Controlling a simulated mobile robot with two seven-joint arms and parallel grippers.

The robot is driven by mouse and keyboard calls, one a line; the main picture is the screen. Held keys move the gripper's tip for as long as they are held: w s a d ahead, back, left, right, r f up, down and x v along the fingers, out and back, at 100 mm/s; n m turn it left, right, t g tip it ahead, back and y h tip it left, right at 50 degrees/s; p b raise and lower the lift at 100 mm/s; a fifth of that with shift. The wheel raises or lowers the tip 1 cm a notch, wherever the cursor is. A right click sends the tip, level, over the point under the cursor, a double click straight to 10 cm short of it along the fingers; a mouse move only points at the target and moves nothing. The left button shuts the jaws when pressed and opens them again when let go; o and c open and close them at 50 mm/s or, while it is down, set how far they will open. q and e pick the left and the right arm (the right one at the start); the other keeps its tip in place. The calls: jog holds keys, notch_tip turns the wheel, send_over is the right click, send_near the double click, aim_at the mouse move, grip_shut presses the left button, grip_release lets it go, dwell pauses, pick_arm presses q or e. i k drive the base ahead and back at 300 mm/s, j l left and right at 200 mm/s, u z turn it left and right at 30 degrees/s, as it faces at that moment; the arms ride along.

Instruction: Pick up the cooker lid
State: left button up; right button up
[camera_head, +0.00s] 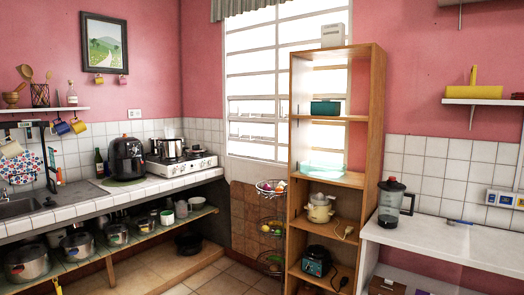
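No separate cooker lid can be made out for certain. A cream cooker-like pot (320,208) stands on a middle shelf of the tall wooden rack, and its top appears covered. A dark round appliance (316,262) sits on the shelf below it. Several metal pots (27,262) stand on the low shelf under the left counter; some look lidded, but details are small. A metal pot (171,149) is on the white stove. Neither of my grippers is in view.
The wooden rack (376,110) stands before the window, beside a wire basket stand (271,222). A black air fryer (127,158) is on the left counter. A blender (391,203) stands on the white right counter (450,238). Tiled floor shows between the left counter and the rack.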

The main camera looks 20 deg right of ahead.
aim_at(195, 148)
jog(key=z, duration=0.15)
jog(key=i, duration=1.7)
jog(key=i+z, duration=0.1)
jog(key=i, duration=0.7)
jog(key=i+j+z, duration=0.15)
jog(key=i, duration=0.7)
